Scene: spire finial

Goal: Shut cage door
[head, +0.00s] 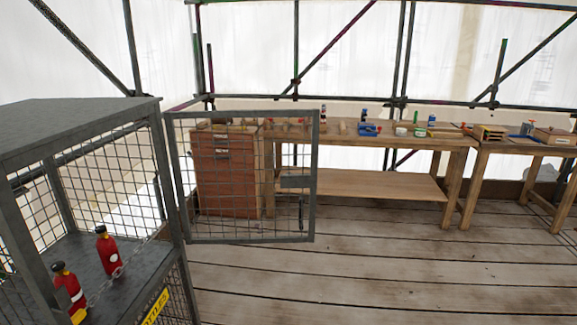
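The cage (82,110) stands at the left, a dark grey metal frame with mesh sides and a solid top. Its mesh door (245,239) hangs on the cage's right front post and stands wide open, swung out to the right. A dark handle or latch (301,213) shows near the door's free edge, with a small plate (295,181) above it. Inside the cage, two red bottles (108,250) with dark tops stand on the shelf with a chain by them. Neither of my grippers is in view.
A wooden workbench (360,186) with tools on top stands behind the door, beside a reddish drawer cabinet (222,175). A second bench (545,150) stands at the right. The plank floor (400,275) in front is clear. Scaffold poles and white sheeting close the back.

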